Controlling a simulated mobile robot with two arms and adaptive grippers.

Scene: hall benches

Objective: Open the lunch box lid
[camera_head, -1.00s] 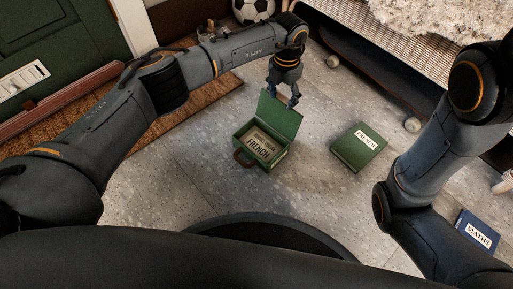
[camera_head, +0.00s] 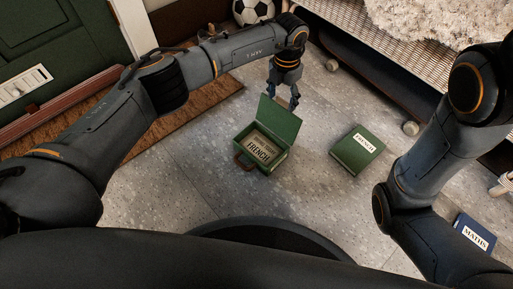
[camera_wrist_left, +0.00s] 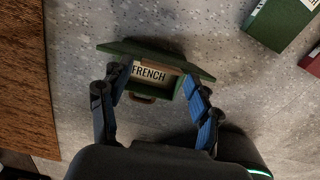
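The green lunch box (camera_head: 273,171) stands on the floor in the middle of the head view, with its brown handle (camera_head: 243,162) at the left front. Its lid (camera_head: 279,117) is raised at the back, and a beige item marked FRENCH (camera_head: 260,148) shows inside. My left gripper (camera_head: 287,99) is just behind the lid's upper edge; the lid hides part of it. In the left wrist view, its fingers (camera_wrist_left: 156,82) are spread on either side of the lid (camera_wrist_left: 155,53), empty between them. Whether a finger touches the lid is unclear. My right arm is at the right; its gripper is not visible.
A green FRENCH book (camera_head: 352,156) lies right of the box, and a blue MATHS book (camera_head: 476,236) lies farther right. A bench (camera_head: 395,66) with a fluffy throw stands at the back right. A football (camera_head: 253,11) and brown mat (camera_head: 165,118) are behind. Bare floor surrounds the box.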

